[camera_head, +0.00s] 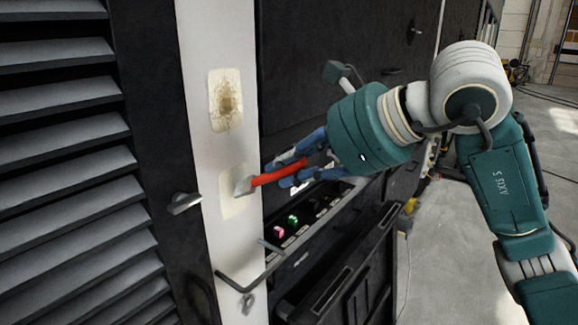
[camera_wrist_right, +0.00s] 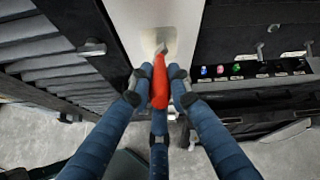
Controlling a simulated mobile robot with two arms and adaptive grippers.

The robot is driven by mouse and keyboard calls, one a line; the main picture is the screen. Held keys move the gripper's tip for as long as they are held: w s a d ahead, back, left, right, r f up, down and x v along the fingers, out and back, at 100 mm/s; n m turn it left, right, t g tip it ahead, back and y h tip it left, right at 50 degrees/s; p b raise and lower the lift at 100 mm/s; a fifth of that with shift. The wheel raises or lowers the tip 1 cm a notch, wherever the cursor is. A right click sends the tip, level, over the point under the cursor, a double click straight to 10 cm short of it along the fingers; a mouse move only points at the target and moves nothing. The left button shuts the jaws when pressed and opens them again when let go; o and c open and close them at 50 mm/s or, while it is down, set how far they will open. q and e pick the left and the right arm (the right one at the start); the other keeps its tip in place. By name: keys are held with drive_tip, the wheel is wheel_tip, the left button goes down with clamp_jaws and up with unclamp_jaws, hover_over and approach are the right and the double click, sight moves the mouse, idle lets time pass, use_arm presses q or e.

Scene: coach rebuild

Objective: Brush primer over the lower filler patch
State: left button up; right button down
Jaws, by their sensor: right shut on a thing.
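The lower filler patch (camera_head: 231,205) is a pale cream rectangle on the white vertical panel (camera_head: 212,150). My right gripper (camera_head: 298,172) is shut on a red-handled brush (camera_head: 277,175) just right of the panel. The brush's pale head (camera_head: 244,187) points left and lies over the patch's right part; I cannot tell whether it touches. In the right wrist view the blue fingers close around the red handle (camera_wrist_right: 160,82), with the patch (camera_wrist_right: 154,42) behind the brush head. An upper patch (camera_head: 225,100), cracked and brown in the middle, sits above. My left gripper is not in view.
Dark louvres (camera_head: 60,150) fill the left side. A metal latch (camera_head: 185,203) stands out left of the panel, and a bent bar (camera_head: 250,284) crosses below the patch. A dark ledge with coloured knobs (camera_head: 293,220) lies below my gripper.

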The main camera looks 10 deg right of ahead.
drive_tip(key=shift+f+b, duration=2.5)
drive_tip(key=shift+f, duration=0.6)
wheel_tip(320, 180, up, 11)
drive_tip(key=a+p, duration=0.1)
drive_tip(key=p, duration=0.7)
drive_tip(key=shift+s, duration=0.4)
drive_tip(key=s+d+b, duration=0.1)
drive_tip(key=s+d, duration=0.2)
drive_tip(key=s, duration=0.1)
drive_tip(key=shift+s+d+b, duration=0.3)
drive_tip(key=shift+s+b, duration=0.1)
